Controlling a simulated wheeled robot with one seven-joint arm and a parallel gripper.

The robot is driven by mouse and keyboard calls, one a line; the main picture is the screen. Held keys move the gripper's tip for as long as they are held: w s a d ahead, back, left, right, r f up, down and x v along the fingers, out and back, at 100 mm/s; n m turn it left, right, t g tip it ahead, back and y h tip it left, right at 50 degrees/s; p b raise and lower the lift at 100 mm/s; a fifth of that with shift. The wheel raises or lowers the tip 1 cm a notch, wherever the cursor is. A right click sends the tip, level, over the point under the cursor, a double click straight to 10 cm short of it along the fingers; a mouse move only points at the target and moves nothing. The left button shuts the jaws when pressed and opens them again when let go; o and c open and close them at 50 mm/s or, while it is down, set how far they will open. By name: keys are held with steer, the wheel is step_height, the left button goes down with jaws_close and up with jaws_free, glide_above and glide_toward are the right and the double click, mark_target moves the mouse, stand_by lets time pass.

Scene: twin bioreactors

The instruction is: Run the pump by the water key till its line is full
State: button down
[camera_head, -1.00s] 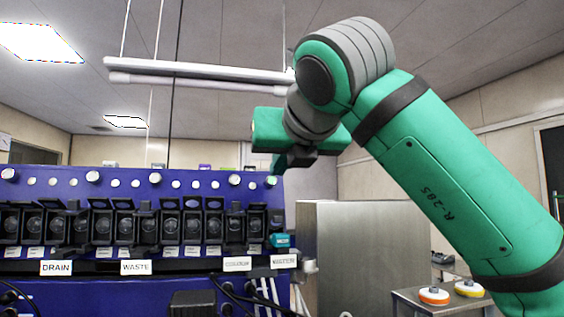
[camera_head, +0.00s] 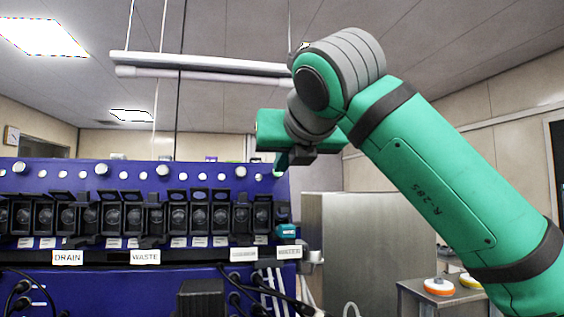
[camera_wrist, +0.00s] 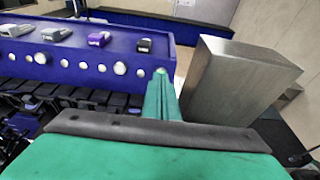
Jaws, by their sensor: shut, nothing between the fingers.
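The blue panel (camera_head: 95,178) carries a row of round white buttons and, below it, a row of black pump units (camera_head: 178,215). The rightmost white label (camera_head: 289,252) appears to read WATER. A small teal block (camera_head: 287,231) sits just above it. My gripper (camera_head: 280,172) is shut and empty, pointing down at the panel's upper right end. In the wrist view my gripper (camera_wrist: 161,92) has its tip at or just in front of the rightmost button, which it mostly hides. I cannot tell whether it touches. The fill of the line cannot be seen.
A steel cabinet (camera_head: 367,245) stands close to the right of the panel. Several small devices, one of them a purple one (camera_wrist: 99,39), lie on the panel's top. A side table (camera_head: 415,290) holds orange and yellow round items. Cables and white tubes hang below the labels.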

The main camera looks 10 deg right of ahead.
steer(key=shift+w, duration=0.15)
steer(key=shift+w+f, duration=0.1)
steer(key=shift+w, duration=0.3)
steer(key=shift+w+d, duration=0.1)
steer(key=shift+d, duration=0.1)
steer(key=shift+w+a+f, duration=0.2)
steer(key=shift+w+a, duration=0.15)
steer(key=shift+w, duration=0.1)
